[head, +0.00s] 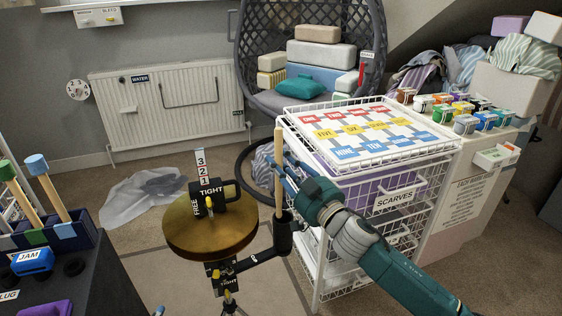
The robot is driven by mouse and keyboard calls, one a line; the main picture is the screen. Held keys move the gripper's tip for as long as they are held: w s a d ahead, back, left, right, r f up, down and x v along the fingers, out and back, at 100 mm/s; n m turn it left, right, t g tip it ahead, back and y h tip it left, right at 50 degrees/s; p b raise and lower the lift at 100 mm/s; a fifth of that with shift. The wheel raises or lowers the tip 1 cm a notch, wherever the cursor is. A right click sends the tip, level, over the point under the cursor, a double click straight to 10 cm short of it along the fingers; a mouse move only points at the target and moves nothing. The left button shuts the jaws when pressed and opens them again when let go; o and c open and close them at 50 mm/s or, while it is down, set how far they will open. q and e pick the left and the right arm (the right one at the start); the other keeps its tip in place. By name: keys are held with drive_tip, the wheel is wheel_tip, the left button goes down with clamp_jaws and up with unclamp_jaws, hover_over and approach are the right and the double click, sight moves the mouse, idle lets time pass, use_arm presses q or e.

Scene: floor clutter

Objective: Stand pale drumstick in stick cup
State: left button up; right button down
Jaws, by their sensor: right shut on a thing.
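The pale drumstick (278,150) stands nearly upright in the middle of the head view. My right gripper (282,172) comes in from the right and is shut on the drumstick around its middle. The black stick cup (284,238) sits on a side arm of the cymbal stand. The drumstick's lower end meets the cup's rim; I cannot tell how deep inside it is. My left gripper is out of view.
The brass cymbal (210,240) with a black clamp lies left of the cup. A white wire basket rack (330,270) stands close to the right, beneath my arm. A dark table (85,285) with mallets is at lower left. A hanging chair (250,60) is behind.

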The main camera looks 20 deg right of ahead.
sight(281, 198)
drive_tip(key=shift+f+b, duration=0.65)
drive_tip(key=shift+f, duration=0.25)
drive_tip(key=shift+f+b, duration=0.3)
drive_tip(key=shift+f, duration=0.15)
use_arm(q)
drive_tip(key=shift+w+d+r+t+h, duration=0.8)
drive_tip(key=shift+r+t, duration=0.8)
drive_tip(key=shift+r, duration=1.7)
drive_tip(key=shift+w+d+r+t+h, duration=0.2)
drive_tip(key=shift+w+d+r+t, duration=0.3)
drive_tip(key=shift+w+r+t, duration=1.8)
use_arm(e)
drive_tip(key=shift+f+b, duration=0.3)
drive_tip(key=shift+f, duration=0.1)
drive_tip(key=shift+f+b, duration=0.35)
drive_tip(key=shift+f, duration=0.2)
drive_tip(key=shift+f+b, duration=0.35)
drive_tip(key=shift+f, duration=0.1)
drive_tip(key=shift+f+b, duration=0.3)
drive_tip(key=shift+f, duration=0.15)
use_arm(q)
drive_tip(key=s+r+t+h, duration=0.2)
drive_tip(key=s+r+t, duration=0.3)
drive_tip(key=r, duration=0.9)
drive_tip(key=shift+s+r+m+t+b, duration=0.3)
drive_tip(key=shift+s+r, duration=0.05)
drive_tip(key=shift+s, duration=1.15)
use_arm(e)
drive_tip(key=shift+f, duration=0.4)
